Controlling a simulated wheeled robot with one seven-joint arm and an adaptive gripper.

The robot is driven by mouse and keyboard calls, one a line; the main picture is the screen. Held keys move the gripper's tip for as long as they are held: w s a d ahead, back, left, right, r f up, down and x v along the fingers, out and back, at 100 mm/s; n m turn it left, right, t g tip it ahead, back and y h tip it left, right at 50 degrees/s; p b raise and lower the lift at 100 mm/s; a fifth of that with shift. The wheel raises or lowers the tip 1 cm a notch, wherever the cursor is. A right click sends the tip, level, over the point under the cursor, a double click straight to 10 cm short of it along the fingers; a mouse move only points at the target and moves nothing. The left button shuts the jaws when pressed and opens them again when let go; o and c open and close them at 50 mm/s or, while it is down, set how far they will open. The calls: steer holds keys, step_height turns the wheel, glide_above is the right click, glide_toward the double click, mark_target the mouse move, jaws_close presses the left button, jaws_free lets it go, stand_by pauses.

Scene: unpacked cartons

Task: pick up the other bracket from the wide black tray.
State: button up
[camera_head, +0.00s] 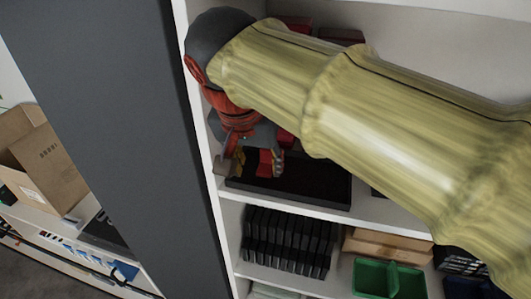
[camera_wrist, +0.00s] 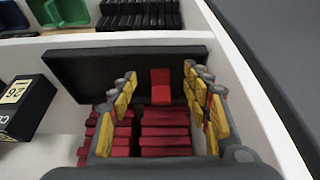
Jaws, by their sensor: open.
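The wide black tray (camera_wrist: 85,75) stands on the shelf and also shows in the head view (camera_head: 325,189). A small red bracket (camera_wrist: 161,87) lies in it, with a flat part and a part bent up. My gripper (camera_wrist: 160,77) has its yellow-padded fingers spread on either side of the bracket in the wrist view, with gaps between pads and bracket. How far the fingertips are above it is hard to tell. In the head view my gripper (camera_head: 257,164) is over the left part of the tray and the bracket is not clearly made out.
Stacked red parts (camera_wrist: 165,132) are behind the tray, partly hidden by my gripper. A black box with a yellow label (camera_wrist: 27,107) stands beside the tray. The white shelf side panel (camera_wrist: 262,95) is close to my gripper. Black upright items (camera_head: 288,240) and a green bin (camera_head: 390,279) are below.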

steer(key=p, duration=0.1)
glide_above(267, 157)
steer(key=s, duration=0.2)
steer(key=shift+s+a, duration=0.1)
steer(key=shift+a, duration=0.3)
steer(key=shift+p+x, duration=0.45)
steer(key=shift+x, duration=2.05)
steer(key=c, duration=1)
